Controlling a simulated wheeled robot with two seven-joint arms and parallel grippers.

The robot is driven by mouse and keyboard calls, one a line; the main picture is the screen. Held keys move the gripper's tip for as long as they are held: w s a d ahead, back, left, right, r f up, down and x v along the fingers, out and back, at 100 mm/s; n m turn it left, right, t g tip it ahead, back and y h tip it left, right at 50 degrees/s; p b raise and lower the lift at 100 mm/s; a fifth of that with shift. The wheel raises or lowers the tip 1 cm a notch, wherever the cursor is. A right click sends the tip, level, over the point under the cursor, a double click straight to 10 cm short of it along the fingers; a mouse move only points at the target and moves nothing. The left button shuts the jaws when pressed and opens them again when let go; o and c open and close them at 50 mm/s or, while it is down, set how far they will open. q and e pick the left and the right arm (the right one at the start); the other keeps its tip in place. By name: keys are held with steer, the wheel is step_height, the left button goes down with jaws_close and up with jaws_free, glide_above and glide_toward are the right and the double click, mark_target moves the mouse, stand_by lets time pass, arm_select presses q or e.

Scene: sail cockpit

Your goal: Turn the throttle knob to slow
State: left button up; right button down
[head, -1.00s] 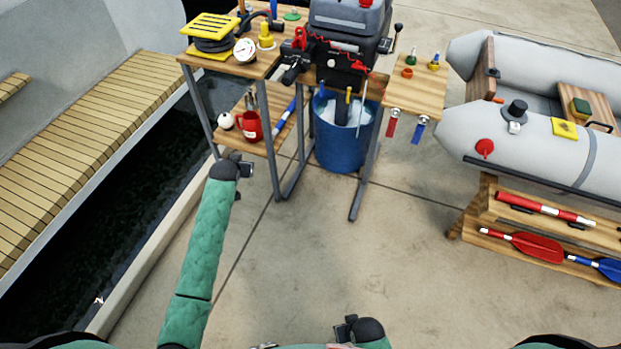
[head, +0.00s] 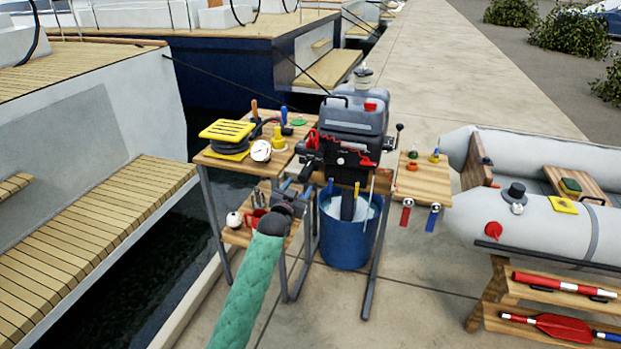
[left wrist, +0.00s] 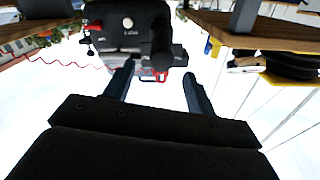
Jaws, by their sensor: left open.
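The outboard motor (head: 350,125) stands on a stand, grey-topped with a black lower front and red parts. Its tiller area with a black grip (head: 308,168) lies at its left front; the throttle knob's markings are too small to read. My left gripper (head: 295,185) is in front of and just below this grip, apart from it as far as I can tell. In the left wrist view, the two fingers of my left gripper (left wrist: 160,88) are spread, with nothing between them. A black round-ended grip (left wrist: 161,52) shows beyond them, against the motor (left wrist: 125,25). My right gripper is out of view.
A wooden side table (head: 280,140) with a yellow-topped reel (head: 227,131) and gauge (head: 261,150) stands left. A small shelf (head: 425,180) is right of the motor. A blue bucket (head: 345,240) sits below. An inflatable boat (head: 550,220) lies right.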

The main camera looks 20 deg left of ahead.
mark_target(302, 180)
arm_select(q)
steer(key=shift+w+a+r, duration=0.1)
steer(key=shift+w+r, duration=0.1)
steer(key=shift+w, duration=0.3)
steer(key=shift+w+f+p, duration=0.15)
steer(key=shift+w+p, duration=0.3)
steer(key=shift+w, duration=2.8)
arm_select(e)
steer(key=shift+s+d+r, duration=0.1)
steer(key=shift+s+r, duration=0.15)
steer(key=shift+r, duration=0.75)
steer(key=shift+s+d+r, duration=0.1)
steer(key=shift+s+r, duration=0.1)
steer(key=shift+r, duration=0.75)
arm_select(q)
steer(key=c, duration=1)
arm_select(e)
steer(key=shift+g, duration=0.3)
